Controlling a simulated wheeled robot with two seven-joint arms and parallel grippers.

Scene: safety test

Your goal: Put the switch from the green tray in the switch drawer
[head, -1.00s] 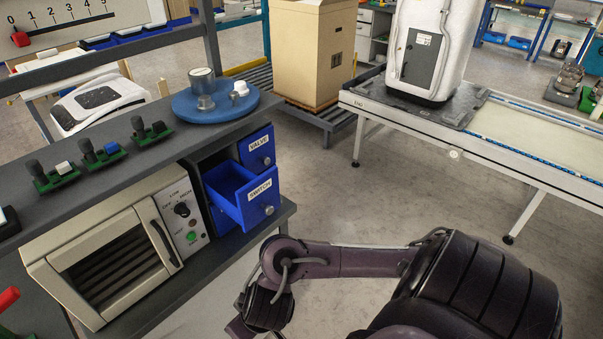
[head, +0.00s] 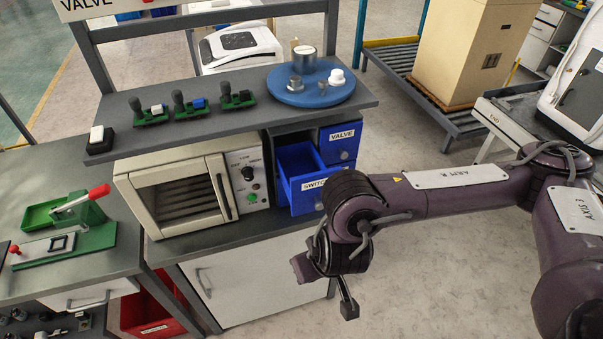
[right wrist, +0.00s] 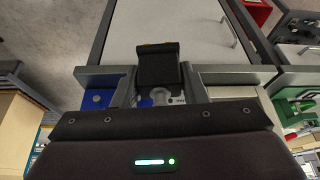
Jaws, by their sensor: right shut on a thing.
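The blue switch drawer (head: 308,188) is pulled open below the shelf, its label partly covered by my right arm. My right gripper (head: 344,286) hangs in front of the bench, below and to the right of the open drawer, pointing down. It is shut on a small dark thing, likely the switch (head: 349,309); a dark block (right wrist: 158,66) shows at the jaws in the right wrist view. The green tray (head: 42,214) on the left table looks empty. My left gripper is not in view.
The closed valve drawer (head: 338,143) sits above and right of the switch drawer. A beige oven (head: 180,190) stands left of them. The shelf (head: 230,114) above holds a blue turntable (head: 310,92), several green-based parts and a black-and-white switch (head: 98,139).

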